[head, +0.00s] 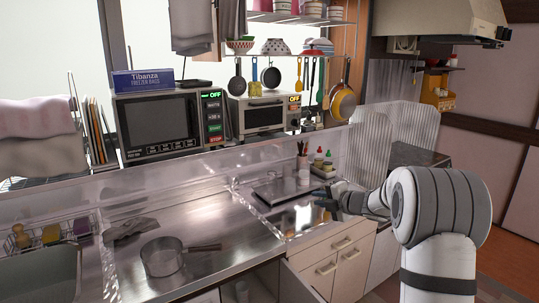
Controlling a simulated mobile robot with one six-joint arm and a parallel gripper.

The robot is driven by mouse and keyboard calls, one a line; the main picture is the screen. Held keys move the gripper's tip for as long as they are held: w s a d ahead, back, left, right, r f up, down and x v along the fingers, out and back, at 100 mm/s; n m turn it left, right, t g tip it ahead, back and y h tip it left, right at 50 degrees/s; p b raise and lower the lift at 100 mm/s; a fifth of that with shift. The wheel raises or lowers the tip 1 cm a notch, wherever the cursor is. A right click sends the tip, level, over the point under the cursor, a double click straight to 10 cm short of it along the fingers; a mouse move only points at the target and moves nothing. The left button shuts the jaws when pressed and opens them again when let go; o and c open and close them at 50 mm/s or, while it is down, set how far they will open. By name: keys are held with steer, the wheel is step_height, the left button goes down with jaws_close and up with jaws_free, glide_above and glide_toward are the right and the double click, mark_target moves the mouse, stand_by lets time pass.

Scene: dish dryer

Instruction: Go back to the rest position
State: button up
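My arm rises at the right of the head view, white with grey bands, and bends over toward the counter. My gripper (332,203) is at its far end, dark and small, pointing left above the right part of the steel counter (205,215), near the drawer unit's edge. I cannot make out whether its fingers are apart or closed, and I see nothing clearly held in it. Part of the wrist is hidden behind the arm's big joint.
The sink (45,275) is at the left. Several bottles (323,160) and a utensil holder (303,170) stand behind my gripper.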

steer(key=s+d+r+m+h+p, duration=0.1)
steer(key=s+d+r+m+h, duration=0.3)
steer(key=s+m, duration=0.35)
steer(key=s+d+r+m+h, duration=0.1)
steer(key=s+r+m+h, duration=0.2)
steer(key=s+m+h, duration=0.4)
steer(key=s+a+f+m+g+y, duration=0.1)
steer(key=s+a+f+m+g, duration=0.1)
steer(key=s, duration=0.8)
steer(key=s+a+f+m+g+p, duration=0.1)
steer(key=s+a+f+m+g, duration=0.1)
steer(key=s, duration=0.8)
steer(key=s+a+f+m+g+y, duration=0.1)
steer(key=s+a+f+m+g, duration=0.1)
steer(key=s+m, duration=0.5)
steer(key=s+f+g, duration=0.1)
steer(key=s+g, duration=0.1)
steer(key=s, duration=0.1)
steer(key=shift+f+m+g+y+p, duration=0.2)
steer(key=shift+m+g+y+p, duration=0.1)
steer(key=shift+m+g, duration=0.1)
steer(key=shift+w+a, duration=0.1)
